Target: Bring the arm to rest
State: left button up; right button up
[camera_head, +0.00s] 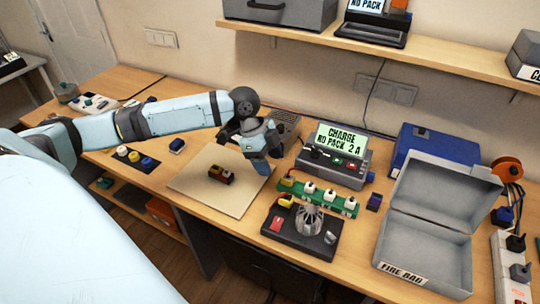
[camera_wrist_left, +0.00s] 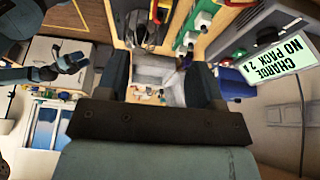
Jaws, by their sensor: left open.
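My left arm reaches in from the left across the workbench in the head view. Its gripper (camera_head: 264,170) points down above the right edge of the beige mat (camera_head: 205,198), left of the charger. In the left wrist view its two dark fingers stand apart, with nothing held between them (camera_wrist_left: 162,88). What looks like my right gripper (camera_wrist_left: 76,62) shows at the left of the wrist view; its jaws are too small to read. A small dark, red and yellow part (camera_head: 221,174) lies on the mat, apart from the gripper.
The charger (camera_head: 333,166) reads "CHARGE NO PACK 2 A". In front are a green strip (camera_head: 322,199) with white plugs and a black board (camera_head: 286,236). An open grey fire bag box (camera_head: 405,245) stands at right. A shelf (camera_head: 430,58) runs above the bench.

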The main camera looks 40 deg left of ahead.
pick_arm(q)
jog(key=s+d+f+n+t, duration=0.1)
jog(key=s+d+f+n, duration=0.1)
jog(key=s+d+f, duration=0.35)
jog(key=s+d+f+n+t, duration=0.1)
jog(key=s+d+f+n, duration=0.15)
jog(key=s+d, duration=0.5)
jog(key=s+a+f+n+y, duration=0.1)
jog(key=s+a+n+y, duration=0.25)
jog(key=s+n, duration=0.6)
jog(key=w+d+f+m+t+h, duration=0.1)
jog(key=w+d+f+t, duration=0.1)
jog(key=f, duration=0.4)
jog(key=w+d+f+m+t+h+p, duration=0.1)
jog(key=w+d+f+t, duration=0.2)
jog(key=d+f+t, duration=0.2)
jog(key=shift+w+d+f+t+p, duration=0.15)
jog(key=shift+w+f+t+p, duration=0.2)
jog(key=shift+f, duration=0.2)
